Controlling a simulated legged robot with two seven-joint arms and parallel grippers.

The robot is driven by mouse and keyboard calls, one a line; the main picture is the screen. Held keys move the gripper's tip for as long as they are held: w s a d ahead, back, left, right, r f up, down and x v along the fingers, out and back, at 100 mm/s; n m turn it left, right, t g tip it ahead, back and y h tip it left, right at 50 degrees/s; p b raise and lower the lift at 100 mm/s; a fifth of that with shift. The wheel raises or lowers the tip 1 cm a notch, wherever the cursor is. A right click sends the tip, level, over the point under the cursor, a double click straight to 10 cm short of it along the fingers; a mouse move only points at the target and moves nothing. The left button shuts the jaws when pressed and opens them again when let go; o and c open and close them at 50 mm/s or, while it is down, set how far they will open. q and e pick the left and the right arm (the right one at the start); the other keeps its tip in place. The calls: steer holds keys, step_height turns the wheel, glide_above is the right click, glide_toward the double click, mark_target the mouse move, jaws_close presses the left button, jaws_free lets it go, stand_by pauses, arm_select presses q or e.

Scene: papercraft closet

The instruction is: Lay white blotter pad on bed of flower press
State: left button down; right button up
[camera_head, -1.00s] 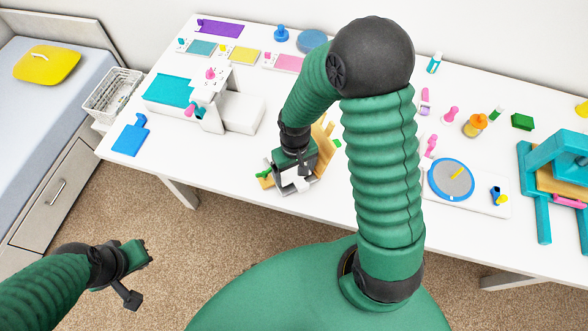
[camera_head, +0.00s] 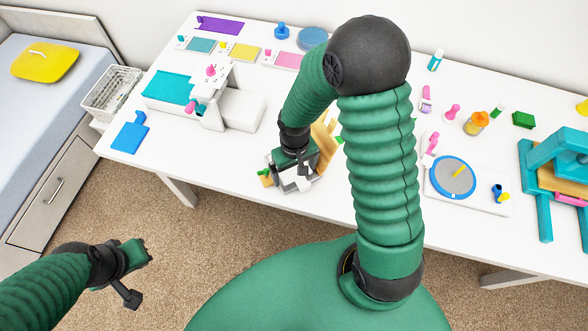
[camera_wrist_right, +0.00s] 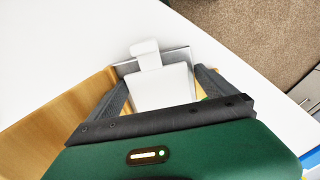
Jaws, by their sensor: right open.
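The white blotter pad (camera_wrist_right: 163,88) with its raised white tab (camera_wrist_right: 147,52) shows in the right wrist view. It lies between the fingers of my right gripper (camera_wrist_right: 160,78), which are spread to either side of it. A grey metallic edge (camera_wrist_right: 180,60) shows just beyond the pad. My left gripper (camera_head: 138,255) hangs over the floor, away from the table.
A white machine with a teal tray (camera_head: 168,88) stands at the left, and a blue board (camera_head: 130,132) near the left corner. A round grey-blue pad (camera_head: 452,178) and a teal press (camera_head: 555,150) stand at the right.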

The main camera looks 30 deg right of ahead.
steer(key=shift+d, duration=0.15)
steer(key=shift+r, duration=0.2)
step_height(320, 180, up, 16)
steer(key=p, duration=0.2)
steer(key=shift+r, duration=0.25)
